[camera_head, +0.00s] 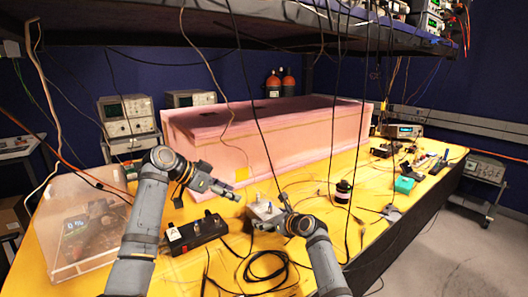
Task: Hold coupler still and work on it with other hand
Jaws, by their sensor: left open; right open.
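A small light-grey metal block with short upright posts (262,208), which looks like the coupler, sits on the yellow table just in front of the pink foam box. My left gripper (237,195) is open and hangs to the left of the block and slightly higher in the picture, with nothing visible between its fingers. My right gripper (268,217) is open at the block's right and near side. Its fingers overlap the block in the picture, and I cannot tell whether they touch it.
The pink foam box (300,140) fills the table's back. A black box (197,234) lies left of the block, with coiled black cable (265,268) in front. A clear case (75,225) stands at left, a dark cylinder (343,191) at right. Several cables hang from the shelf (250,25).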

